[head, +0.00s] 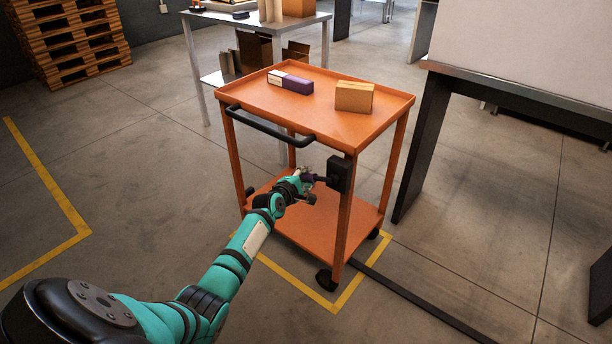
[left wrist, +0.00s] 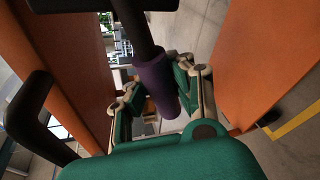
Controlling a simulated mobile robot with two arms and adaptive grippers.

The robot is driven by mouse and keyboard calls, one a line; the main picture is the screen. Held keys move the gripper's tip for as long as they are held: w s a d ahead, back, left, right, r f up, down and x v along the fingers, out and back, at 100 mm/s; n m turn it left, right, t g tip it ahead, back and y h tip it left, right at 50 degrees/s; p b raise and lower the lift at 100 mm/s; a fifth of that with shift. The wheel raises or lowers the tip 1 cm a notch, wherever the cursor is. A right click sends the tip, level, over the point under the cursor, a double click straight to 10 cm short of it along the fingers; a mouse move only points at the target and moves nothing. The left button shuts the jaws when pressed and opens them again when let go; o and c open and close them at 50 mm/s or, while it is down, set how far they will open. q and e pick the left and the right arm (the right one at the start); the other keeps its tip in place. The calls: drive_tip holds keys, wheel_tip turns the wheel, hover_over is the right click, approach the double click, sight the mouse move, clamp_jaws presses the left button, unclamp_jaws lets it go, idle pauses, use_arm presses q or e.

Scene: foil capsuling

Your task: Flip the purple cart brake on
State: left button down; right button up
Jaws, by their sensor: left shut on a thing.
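The cart brake is a black box (head: 341,173) on the front leg of the orange cart (head: 322,112). Its dark lever sticks out to the left, toward my arm. In the left wrist view, the lever's purple grip (left wrist: 155,86) hangs at the end of a black rod. My left gripper (head: 306,186) is at the lever's end and is shut on the purple grip. In the left wrist view its fingers (left wrist: 160,84) lie on both sides of the grip. The fingers partly hide the grip in the head view. My right gripper is not in view.
A purple-and-white box (head: 291,82) and a tan box (head: 354,96) stand on the cart's top. A black push handle (head: 268,126) juts out above my gripper. A grey table (head: 520,85) stands to the right. Yellow floor lines (head: 345,297) run under the cart.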

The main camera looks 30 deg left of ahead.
use_arm(q)
drive_tip(key=shift+s+d+f, duration=0.1)
drive_tip(key=shift+f, duration=0.2)
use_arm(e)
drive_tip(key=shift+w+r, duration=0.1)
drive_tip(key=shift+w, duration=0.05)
use_arm(q)
drive_tip(key=c, duration=1.5)
unclamp_jaws()
drive_tip(key=o, duration=0.5)
drive_tip(key=shift+c, duration=0.2)
drive_tip(key=shift+r, duration=0.15)
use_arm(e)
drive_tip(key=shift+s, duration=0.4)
use_arm(q)
drive_tip(key=shift+s+r, duration=0.15)
drive_tip(key=shift+s, duration=0.3)
drive_tip(key=v, duration=1.1)
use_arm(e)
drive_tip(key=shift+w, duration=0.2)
